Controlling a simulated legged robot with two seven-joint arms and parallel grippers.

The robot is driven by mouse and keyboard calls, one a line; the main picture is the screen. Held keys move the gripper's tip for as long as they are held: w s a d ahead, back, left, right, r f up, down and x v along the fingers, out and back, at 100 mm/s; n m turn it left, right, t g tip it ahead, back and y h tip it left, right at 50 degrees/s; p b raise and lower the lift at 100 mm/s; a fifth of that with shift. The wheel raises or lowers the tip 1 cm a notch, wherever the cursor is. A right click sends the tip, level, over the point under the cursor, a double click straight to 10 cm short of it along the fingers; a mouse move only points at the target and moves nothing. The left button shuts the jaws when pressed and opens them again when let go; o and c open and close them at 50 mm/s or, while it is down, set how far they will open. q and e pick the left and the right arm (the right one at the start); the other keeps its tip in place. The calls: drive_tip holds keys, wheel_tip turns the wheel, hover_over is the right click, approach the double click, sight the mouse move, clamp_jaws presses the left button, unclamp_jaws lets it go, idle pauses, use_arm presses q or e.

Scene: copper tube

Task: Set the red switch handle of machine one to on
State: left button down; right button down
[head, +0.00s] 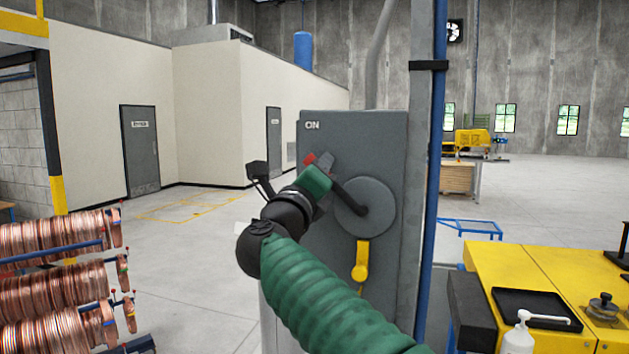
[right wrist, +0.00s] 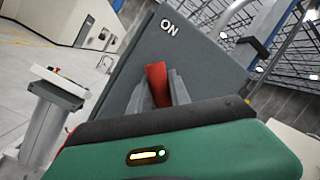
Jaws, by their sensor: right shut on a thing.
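A grey switch box (head: 380,135) stands in the middle of the head view, with "ON" written at its top left. A round grey disc on its front carries a dark lever (head: 350,195) that points up and left. The lever's red handle (head: 310,158) shows at its upper end, below the "ON" mark. My right gripper (head: 320,164) is at the handle and shut on it. In the right wrist view the red handle (right wrist: 157,84) sits between the two grey fingers, with "ON" above it. My left gripper is not in view.
A yellow lever (head: 360,262) hangs down below the disc. A blue-edged post (head: 433,150) stands right of the box. Copper coils (head: 60,285) are on a rack at left. A yellow table (head: 560,275) with a black tray and bottle stands at right.

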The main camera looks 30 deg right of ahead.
drive_tip(key=shift+s+r+m, duration=0.1)
drive_tip(key=shift+r+m, duration=0.05)
drive_tip(key=shift+m, duration=0.15)
drive_tip(key=c, duration=1.2)
unclamp_jaws()
drive_tip(key=b+v, duration=0.6)
drive_tip(key=v, duration=1)
drive_tip(key=shift+a, duration=0.4)
drive_tip(key=shift+d, duration=0.1)
